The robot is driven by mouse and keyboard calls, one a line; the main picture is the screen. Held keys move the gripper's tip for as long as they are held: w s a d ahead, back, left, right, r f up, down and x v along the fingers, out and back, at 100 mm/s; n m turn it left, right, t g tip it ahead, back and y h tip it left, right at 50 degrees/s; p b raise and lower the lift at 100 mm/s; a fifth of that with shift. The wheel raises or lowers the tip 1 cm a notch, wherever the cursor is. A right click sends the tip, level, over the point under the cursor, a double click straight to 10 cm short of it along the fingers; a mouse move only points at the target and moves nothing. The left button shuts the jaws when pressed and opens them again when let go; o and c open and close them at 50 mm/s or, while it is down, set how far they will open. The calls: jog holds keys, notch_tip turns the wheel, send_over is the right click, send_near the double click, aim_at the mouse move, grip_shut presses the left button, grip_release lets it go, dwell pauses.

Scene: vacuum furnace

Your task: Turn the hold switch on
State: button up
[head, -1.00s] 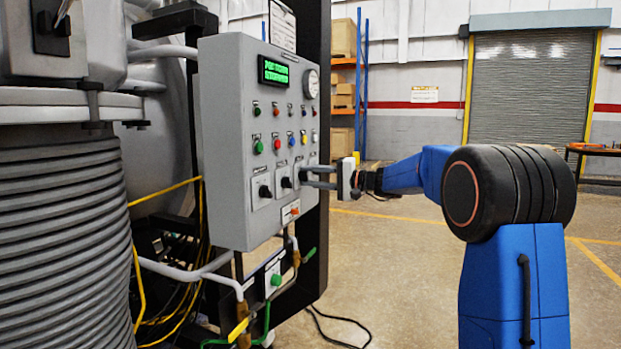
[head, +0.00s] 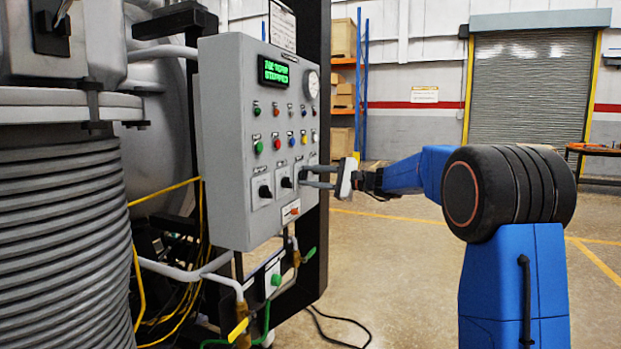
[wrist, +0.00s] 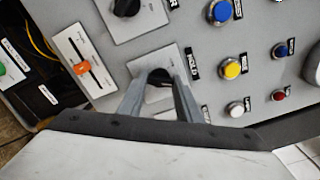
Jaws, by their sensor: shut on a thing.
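A grey control panel (head: 225,120) carries a row of black rotary switches on its lower part. In the wrist view, my gripper's two fingers (wrist: 159,88) are shut on the black knob of this rotary switch (wrist: 158,76), one on each side. The gripper body is tilted to the panel.
Another black rotary switch (wrist: 127,6) sits beside the held one. Coloured buttons, including a yellow one (wrist: 232,69), and a slider with an orange knob (wrist: 81,68) are close by. A green display (head: 278,72) is lit above. The floor at right is open.

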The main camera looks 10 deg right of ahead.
jog(key=shift+f, duration=0.1)
dwell(0.3)
jog(key=o, duration=1)
jog(key=shift+o, duration=0.2)
jog(key=shift+d, duration=0.15)
jog(key=v, duration=1.7)
jog(key=shift+s, duration=0.1)
